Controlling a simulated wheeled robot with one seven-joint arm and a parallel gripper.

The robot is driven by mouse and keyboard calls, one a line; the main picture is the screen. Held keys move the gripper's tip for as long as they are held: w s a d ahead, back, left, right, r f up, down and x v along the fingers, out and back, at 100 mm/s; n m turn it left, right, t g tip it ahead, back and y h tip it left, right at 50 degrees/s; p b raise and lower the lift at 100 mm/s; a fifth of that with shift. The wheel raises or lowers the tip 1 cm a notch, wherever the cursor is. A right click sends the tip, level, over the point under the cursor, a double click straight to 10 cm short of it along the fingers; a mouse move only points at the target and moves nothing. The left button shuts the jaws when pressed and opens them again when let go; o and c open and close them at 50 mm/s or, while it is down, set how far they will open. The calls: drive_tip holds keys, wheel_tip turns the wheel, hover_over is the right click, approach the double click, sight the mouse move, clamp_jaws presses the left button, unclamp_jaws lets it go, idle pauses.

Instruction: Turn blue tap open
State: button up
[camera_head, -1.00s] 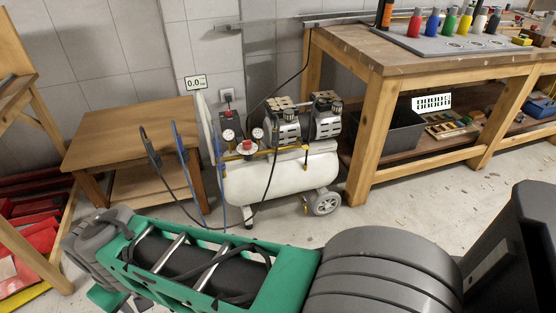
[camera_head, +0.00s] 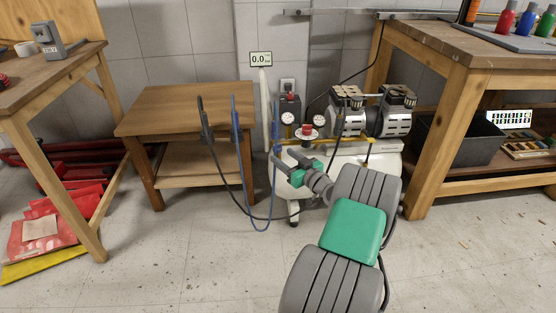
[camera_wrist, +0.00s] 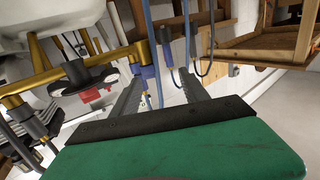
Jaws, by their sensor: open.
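The white compressor (camera_head: 350,165) stands on the floor by the wall, partly hidden behind my arm. My gripper (camera_head: 273,152) is at the left end of its tank, next to the hanging blue hose (camera_head: 237,150). In the wrist view, my gripper (camera_wrist: 161,72) is open, with nothing clearly held. A blue fitting with a hose (camera_wrist: 146,72) shows by the left finger; I cannot tell whether it is the tap or whether the finger touches it. Brass pipes (camera_wrist: 95,62) run left of the fingers.
A red knob (camera_head: 307,130) and gauges sit above the tank. A low wooden table (camera_head: 185,120) stands left, a workbench (camera_head: 440,85) right. Black and blue hoses hang between table and compressor. Red bags (camera_head: 65,212) lie at far left. The front floor is clear.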

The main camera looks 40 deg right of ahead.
sight(278, 146)
drive_tip(key=shift+t+h, duration=0.3)
drive_tip(key=w, duration=0.2)
drive_tip(key=w+d+b, duration=0.1)
drive_tip(key=w, duration=0.1)
drive_tip(key=w+d+b, duration=0.1)
drive_tip(key=w, duration=0.1)
drive_tip(key=shift+d, duration=0.1)
drive_tip(key=shift+w+r, duration=0.1)
drive_tip(key=shift+w, duration=0.25)
clamp_jaws()
